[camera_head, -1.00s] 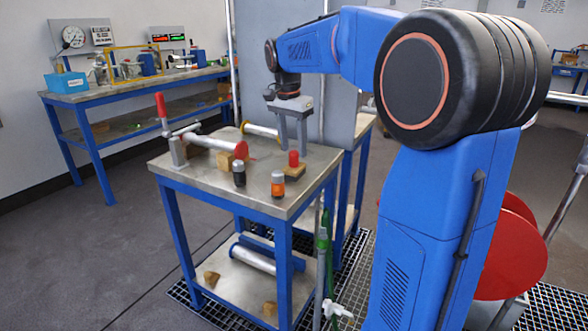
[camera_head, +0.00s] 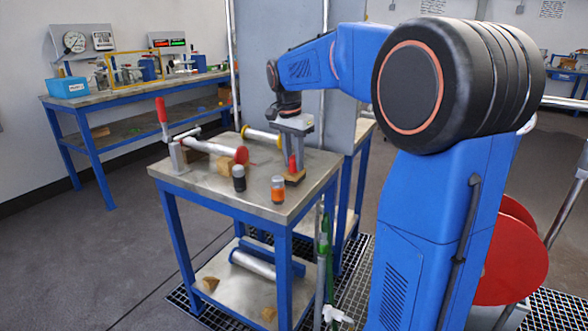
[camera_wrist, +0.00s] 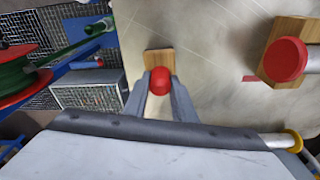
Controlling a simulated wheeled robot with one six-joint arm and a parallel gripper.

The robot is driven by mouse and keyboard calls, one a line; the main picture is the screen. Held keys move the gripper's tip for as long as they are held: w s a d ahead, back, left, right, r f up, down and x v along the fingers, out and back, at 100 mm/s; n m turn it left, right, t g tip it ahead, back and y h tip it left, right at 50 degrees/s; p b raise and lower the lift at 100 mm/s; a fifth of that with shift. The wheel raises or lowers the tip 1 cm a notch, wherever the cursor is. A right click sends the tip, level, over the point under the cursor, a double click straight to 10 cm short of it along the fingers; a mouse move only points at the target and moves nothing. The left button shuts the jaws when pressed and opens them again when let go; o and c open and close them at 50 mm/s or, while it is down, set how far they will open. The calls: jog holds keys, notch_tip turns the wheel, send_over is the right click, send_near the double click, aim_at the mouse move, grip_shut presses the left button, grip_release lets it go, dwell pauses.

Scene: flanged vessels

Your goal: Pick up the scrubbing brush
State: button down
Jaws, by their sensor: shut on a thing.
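The scrubbing brush (camera_head: 293,178) is a small wooden block with a red upright knob, on the near right part of the steel-topped bench (camera_head: 215,203). In the wrist view the brush (camera_wrist: 160,60) shows its red knob between my two fingers, with part of the wooden block beyond them. My gripper (camera_head: 293,160) points down from above and is shut on the red knob; it also shows in the wrist view (camera_wrist: 160,84). The underside of the brush is hidden. It appears to be at bench level, but I cannot tell if it touches the top.
Two small bottles, one black-and-grey (camera_head: 239,178) and one orange (camera_head: 278,189), stand left of the brush. A red-ended pipe (camera_head: 215,148) lies on wooden blocks behind them, beside a red-handled clamp (camera_head: 162,112). A yellow-ended roller (camera_head: 262,136) is at the back.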

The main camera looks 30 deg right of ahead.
notch_tip(320, 180, up, 10)
jog(key=shift+r, duration=0.1)
dwell(0.4)
jog(key=c, duration=2.4)
grip_release()
